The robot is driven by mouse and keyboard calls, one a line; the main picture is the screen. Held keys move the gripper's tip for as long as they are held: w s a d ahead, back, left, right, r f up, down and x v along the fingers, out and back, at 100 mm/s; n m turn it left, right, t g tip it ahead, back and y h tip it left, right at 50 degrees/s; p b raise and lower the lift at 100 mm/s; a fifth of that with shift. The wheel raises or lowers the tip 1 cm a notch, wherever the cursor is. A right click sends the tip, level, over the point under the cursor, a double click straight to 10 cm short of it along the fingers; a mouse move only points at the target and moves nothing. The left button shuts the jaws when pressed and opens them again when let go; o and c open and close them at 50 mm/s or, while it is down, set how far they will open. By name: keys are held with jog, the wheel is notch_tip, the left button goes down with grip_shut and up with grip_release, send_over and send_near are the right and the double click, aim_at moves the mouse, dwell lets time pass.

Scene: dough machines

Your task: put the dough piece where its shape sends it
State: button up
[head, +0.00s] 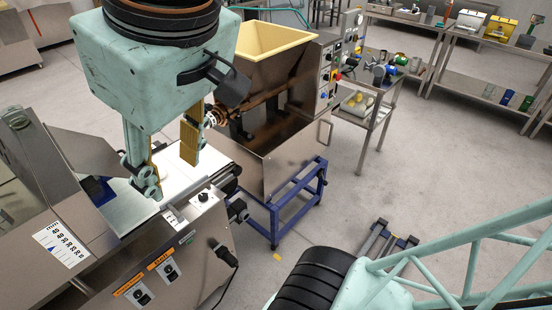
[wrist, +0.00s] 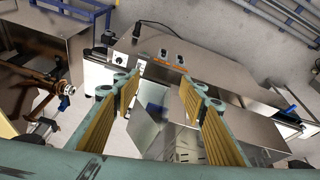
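My gripper (head: 172,170) is open, its two yellow-padded fingers pointing down over the pale belt surface (head: 186,178) of a steel dough machine (head: 178,255). In the wrist view the fingers (wrist: 157,88) stand wide apart with nothing between them. The machine's control side (wrist: 165,55) shows beyond the fingertips. I cannot make out a dough piece on the belt in either view; part of the belt is hidden by my gripper and by a steel cover (head: 85,150).
A steel machine with a cream-rimmed hopper (head: 270,42) stands behind the belt on a blue frame (head: 290,205). A small side table carries a tray (head: 358,103) with pale yellowish lumps. Shelved benches (head: 455,75) line the back. The floor (head: 430,165) at the right is mostly clear.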

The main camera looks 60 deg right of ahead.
jog(key=s, duration=0.1)
jog(key=s+a, duration=0.1)
jog(key=s, duration=0.1)
jog(key=shift+s+a+f+m, duration=0.1)
jog(key=shift+s+f+m, duration=0.05)
jog(key=shift+s+m, duration=0.15)
dwell(0.3)
